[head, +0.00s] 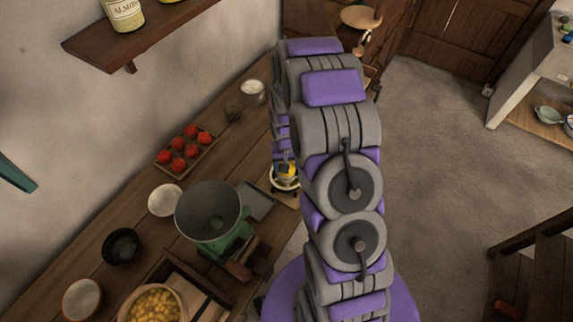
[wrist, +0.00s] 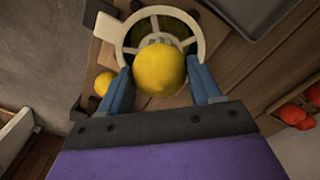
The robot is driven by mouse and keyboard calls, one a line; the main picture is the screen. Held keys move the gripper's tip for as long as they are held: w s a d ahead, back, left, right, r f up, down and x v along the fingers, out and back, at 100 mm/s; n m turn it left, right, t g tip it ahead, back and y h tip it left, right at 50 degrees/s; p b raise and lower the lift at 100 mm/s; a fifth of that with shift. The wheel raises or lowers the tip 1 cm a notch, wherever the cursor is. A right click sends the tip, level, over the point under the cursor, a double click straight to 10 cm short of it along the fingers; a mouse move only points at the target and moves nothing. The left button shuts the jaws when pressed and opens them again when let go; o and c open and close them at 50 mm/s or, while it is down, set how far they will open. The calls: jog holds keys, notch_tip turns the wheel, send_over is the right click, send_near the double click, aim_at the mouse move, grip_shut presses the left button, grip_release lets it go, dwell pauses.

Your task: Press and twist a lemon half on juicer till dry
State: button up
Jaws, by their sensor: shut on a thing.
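A yellow lemon half (wrist: 160,70), rounded skin toward the camera, sits between the two blue fingers of my gripper (wrist: 162,88) in the wrist view. My gripper is shut on it. The juicer (wrist: 124,50) lies right behind the lemon half, its pale ring and spokes partly covered by it. I cannot tell how firmly the lemon half touches the juicer's middle. In the head view my gripper (head: 284,168) is over the juicer (head: 283,186) at the counter's edge, mostly hidden by my arm. Another yellow lemon piece (wrist: 103,84) lies beside the juicer on the board.
A tray of red tomatoes (head: 184,150), bowls and jars stand farther off. Open floor (head: 440,150) lies to the right.

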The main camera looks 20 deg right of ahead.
jog(key=m, duration=0.6)
jog(key=shift+f+p, duration=0.25)
jog(key=shift+p, duration=0.05)
jog(key=n, duration=0.3)
jog(key=shift+s+a, duration=0.1)
jog(key=n, duration=0.3)
jog(key=shift+n, duration=0.3)
jog(key=m, duration=0.3)
jog(key=m+p, duration=0.1)
jog(key=m, duration=0.2)
jog(key=shift+m, duration=0.4)
jog(key=n, duration=0.3)
jog(key=shift+f, duration=0.15)
jog(key=n, duration=0.3)
jog(key=shift+f+n, duration=0.15)
jog(key=shift+n, duration=0.15)
jog(key=m, duration=0.6)
jog(key=shift+m, duration=0.3)
jog(key=shift+n, duration=1.1)
jog(key=n, duration=0.4)
jog(key=shift+n, duration=0.3)
